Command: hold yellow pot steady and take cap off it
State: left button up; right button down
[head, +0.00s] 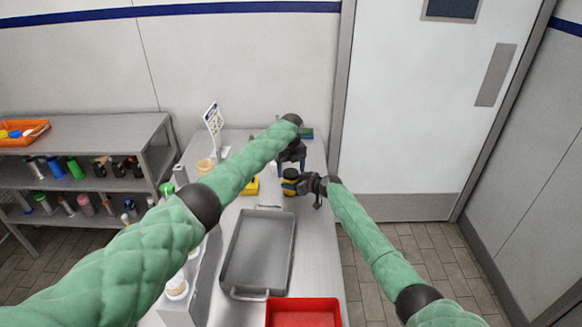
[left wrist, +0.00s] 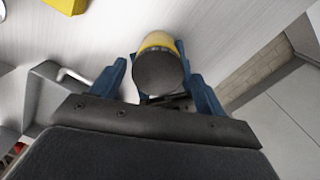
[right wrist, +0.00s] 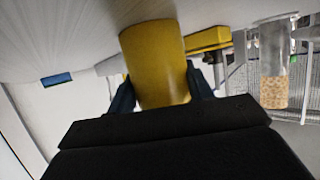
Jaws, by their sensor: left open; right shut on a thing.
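The yellow pot (right wrist: 157,60) stands upright on the table, and its yellow side fills the middle of the right wrist view. Its dark round cap (left wrist: 160,73) is on top, seen from above in the left wrist view; it also shows in the head view (head: 290,173). My right gripper (head: 303,186) is shut on the pot's body from the right side. My left gripper (left wrist: 162,85) is open above the pot, with its blue fingers on either side of the cap and apart from it.
A grey metal tray (head: 232,262) lies on the table in front, with a red bin (head: 303,304) nearer. A yellow block-like object (head: 252,187) lies left of the pot. A white sign (head: 213,118) stands at the back left. A shelf (head: 95,160) holds several bottles.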

pick_arm(q)
jog(key=c, duration=1)
jog(key=n, duration=1.3)
jog(key=shift+a+r+n, duration=0.1)
jog(key=shift+n, duration=0.3)
jog(key=n, duration=0.3)
jog(key=shift+s, duration=0.1)
jog(key=n, duration=0.4)
jog(key=shift+a+n, duration=0.15)
jog(key=shift+n, duration=1.25)
